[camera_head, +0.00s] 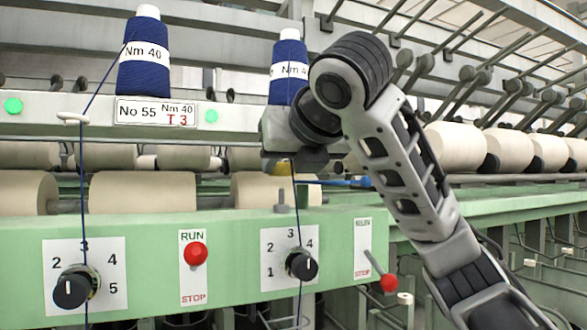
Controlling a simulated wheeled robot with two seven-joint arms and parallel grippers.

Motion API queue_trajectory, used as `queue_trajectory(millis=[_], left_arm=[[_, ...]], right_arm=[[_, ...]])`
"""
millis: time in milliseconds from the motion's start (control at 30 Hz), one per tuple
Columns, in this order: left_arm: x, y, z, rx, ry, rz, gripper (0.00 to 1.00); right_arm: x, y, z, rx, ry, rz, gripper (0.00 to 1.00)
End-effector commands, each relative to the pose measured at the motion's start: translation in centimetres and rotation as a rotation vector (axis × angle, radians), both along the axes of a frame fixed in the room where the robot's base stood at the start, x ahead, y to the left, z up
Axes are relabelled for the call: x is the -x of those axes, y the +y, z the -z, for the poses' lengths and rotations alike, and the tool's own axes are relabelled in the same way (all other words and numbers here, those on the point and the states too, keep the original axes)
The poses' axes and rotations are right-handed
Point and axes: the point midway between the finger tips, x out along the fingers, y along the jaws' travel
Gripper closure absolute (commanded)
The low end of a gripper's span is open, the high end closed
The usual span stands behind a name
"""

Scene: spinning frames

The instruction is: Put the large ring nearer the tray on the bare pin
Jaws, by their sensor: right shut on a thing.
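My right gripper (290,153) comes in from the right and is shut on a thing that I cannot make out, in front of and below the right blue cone. A short grey upright pin (282,201) stands on the green ledge just below the gripper, apart from it, with no ring seen on it. A small yellow thing (284,167) shows under the gripper, partly hidden. I cannot make out a large ring or a tray. My left gripper is not in view.
Two blue thread cones (143,65) (289,75) stand on the upper rail. A blue thing (350,183) lies on the green ledge (440,197). The green panel carries knobs (75,287) (301,264), a red button (195,253) and a red-tipped lever (388,282). Threads hang down in front.

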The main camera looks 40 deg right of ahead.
Motion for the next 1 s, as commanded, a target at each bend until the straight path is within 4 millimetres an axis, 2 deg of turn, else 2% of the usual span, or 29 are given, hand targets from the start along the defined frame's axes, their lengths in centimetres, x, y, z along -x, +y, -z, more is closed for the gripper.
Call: queue_trajectory(millis=[100,367,700,1000], left_arm=[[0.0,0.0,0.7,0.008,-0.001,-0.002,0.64],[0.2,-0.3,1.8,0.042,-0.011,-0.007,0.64],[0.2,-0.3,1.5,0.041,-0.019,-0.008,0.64],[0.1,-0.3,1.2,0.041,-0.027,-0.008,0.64]], right_arm=[[-0.7,-0.1,0.8,-0.001,0.004,-0.001,0.87],[-0.6,-0.1,2.7,-0.001,0.002,0.000,0.87],[-0.6,-0.2,3.8,0.000,0.002,0.001,0.87],[-0.6,-0.2,4.0,-0.001,0.002,0.000,0.87]])
